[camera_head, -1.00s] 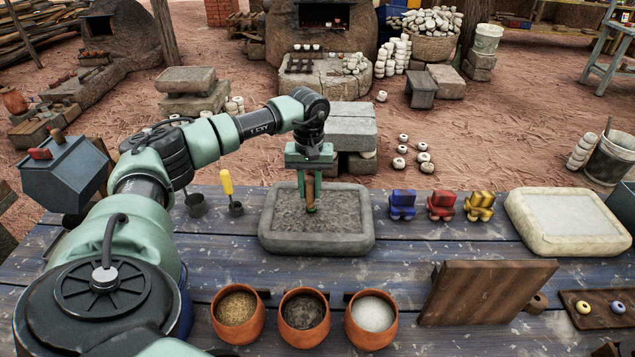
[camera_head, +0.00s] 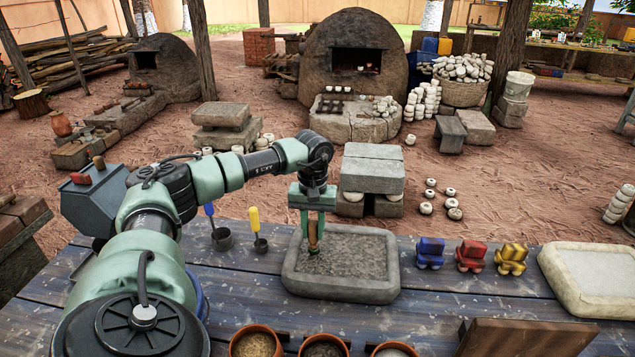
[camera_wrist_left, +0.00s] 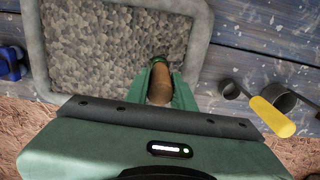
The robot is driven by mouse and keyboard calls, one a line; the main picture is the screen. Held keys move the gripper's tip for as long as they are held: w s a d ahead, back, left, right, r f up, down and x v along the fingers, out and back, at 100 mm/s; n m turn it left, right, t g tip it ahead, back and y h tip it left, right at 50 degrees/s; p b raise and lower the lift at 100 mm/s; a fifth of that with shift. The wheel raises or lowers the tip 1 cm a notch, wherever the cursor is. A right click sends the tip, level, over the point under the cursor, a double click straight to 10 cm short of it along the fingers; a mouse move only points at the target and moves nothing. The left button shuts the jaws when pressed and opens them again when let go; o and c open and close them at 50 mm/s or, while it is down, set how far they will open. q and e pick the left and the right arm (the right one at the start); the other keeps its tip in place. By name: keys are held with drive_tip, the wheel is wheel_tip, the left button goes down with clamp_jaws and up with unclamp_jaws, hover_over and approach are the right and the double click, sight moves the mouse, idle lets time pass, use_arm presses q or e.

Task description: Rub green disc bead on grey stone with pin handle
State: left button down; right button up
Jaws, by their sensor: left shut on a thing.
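The grey stone (camera_head: 375,287) is a shallow rectangular slab with a raised rim and a rough dark middle, on the blue table. It also fills the upper left of the left wrist view (camera_wrist_left: 200,48). My left gripper (camera_head: 313,240) points down over the stone's left part and is shut on the brown pin handle (camera_head: 313,232), which shows between the fingers in the left wrist view (camera_wrist_left: 160,85). The handle's lower end is at or just above the stone's rough surface; contact cannot be told. My right gripper is out of view.
A blue-handled cup (camera_head: 222,238) and a yellow-handled scoop (camera_head: 260,243) stand left of the stone. Bowls (camera_head: 256,342) line the front.

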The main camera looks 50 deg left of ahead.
use_arm(q)
drive_tip(key=shift+w+d, duration=0.95)
drive_tip(key=shift+d, duration=0.2)
drive_tip(key=shift+w+d, duration=0.9)
drive_tip(key=shift+d, duration=0.2)
drive_tip(key=shift+w+d, duration=0.95)
drive_tip(key=shift+d, duration=0.15)
drive_tip(key=shift+w+d, duration=1)
drive_tip(key=shift+d, duration=0.15)
drive_tip(key=shift+w+d, duration=1.2)
drive_tip(key=shift+d, duration=0.25)
drive_tip(key=shift+s+a, duration=1.2)
drive_tip(key=shift+a, duration=0.3)
drive_tip(key=shift+s+a, duration=1.25)
drive_tip(key=shift+a, duration=0.2)
drive_tip(key=shift+s+a, duration=1.25)
drive_tip(key=shift+a, duration=0.25)
drive_tip(key=shift+s+a, duration=1.25)
drive_tip(key=shift+a, duration=0.2)
drive_tip(key=shift+w+d+p, duration=0.15)
drive_tip(key=shift+w+d, duration=0.8)
drive_tip(key=shift+d, duration=0.2)
drive_tip(key=shift+w+d+p, duration=0.15)
drive_tip(key=shift+w+d, duration=0.8)
drive_tip(key=shift+d, duration=0.2)
drive_tip(key=shift+w+d, duration=1.9)
drive_tip(key=shift+d, duration=0.25)
drive_tip(key=shift+w+d+b, duration=0.5)
drive_tip(key=shift+w+d, duration=0.65)
drive_tip(key=shift+d, duration=0.25)
